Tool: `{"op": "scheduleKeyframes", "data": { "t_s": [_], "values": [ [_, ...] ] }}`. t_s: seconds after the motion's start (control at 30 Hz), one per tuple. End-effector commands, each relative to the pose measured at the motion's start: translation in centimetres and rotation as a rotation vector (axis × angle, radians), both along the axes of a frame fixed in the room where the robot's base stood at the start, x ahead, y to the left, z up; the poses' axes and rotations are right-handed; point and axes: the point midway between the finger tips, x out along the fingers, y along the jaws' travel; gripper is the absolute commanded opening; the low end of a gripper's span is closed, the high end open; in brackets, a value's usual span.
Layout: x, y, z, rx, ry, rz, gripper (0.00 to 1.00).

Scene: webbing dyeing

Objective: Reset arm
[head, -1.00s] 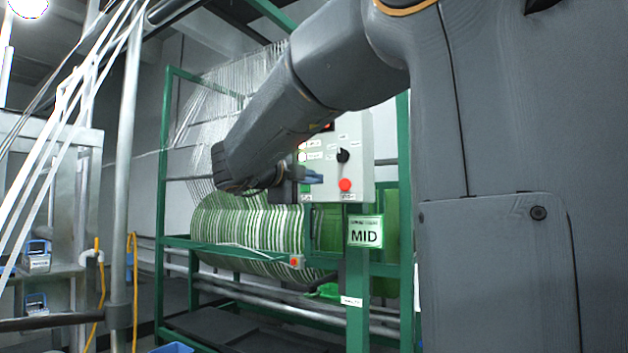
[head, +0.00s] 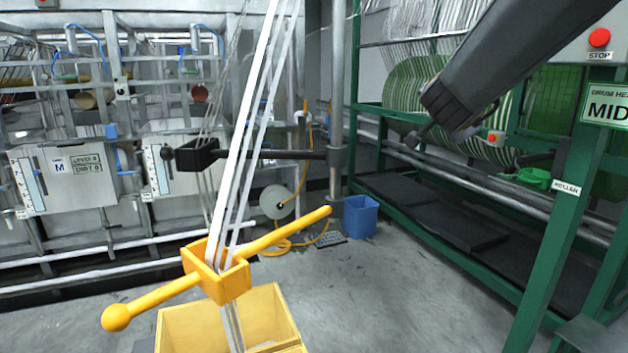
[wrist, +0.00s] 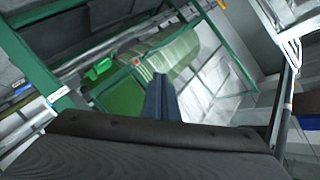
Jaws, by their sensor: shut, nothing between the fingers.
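My gripper (wrist: 162,92) shows in the wrist view as dark fingers closed together with nothing between them. In the head view, my dark grey arm reaches in from the upper right and its end hangs in front of the green-framed drum machine (head: 565,215). The fingers are too small there to make out clearly. The green-and-white striped drum (head: 400,85) is partly hidden behind the arm. It also shows in the wrist view (wrist: 180,52), beyond the fingers.
A yellow guide (head: 232,278) with a long handle surrounds white webbing strands above a yellow bin (head: 185,325). A blue bin (head: 360,216) stands on the floor by the machine. A red stop button (head: 599,38) is at upper right.

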Motion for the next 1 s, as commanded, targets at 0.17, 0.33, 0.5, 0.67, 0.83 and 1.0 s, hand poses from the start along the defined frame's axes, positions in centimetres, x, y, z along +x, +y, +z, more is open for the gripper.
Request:
{"op": "scheduleKeyframes", "data": {
  "t_s": [0.17, 0.33, 0.5, 0.67, 0.83, 1.0],
  "values": [
    [-2.7, 5.9, -10.8, -0.103, 0.306, 0.280, 0.00],
    [-8.7, 9.8, -20.2, -0.187, 0.598, 0.520, 0.00],
    [-17.1, 11.7, -28.1, -0.260, 0.898, 0.743, 0.00],
    [-25.2, 11.7, -32.7, -0.317, 1.147, 0.911, 0.00],
    [-30.4, 11.0, -34.7, -0.351, 1.307, 1.012, 0.00],
    [-31.7, 10.7, -35.1, -0.359, 1.345, 1.034, 0.00]
  ]
}}
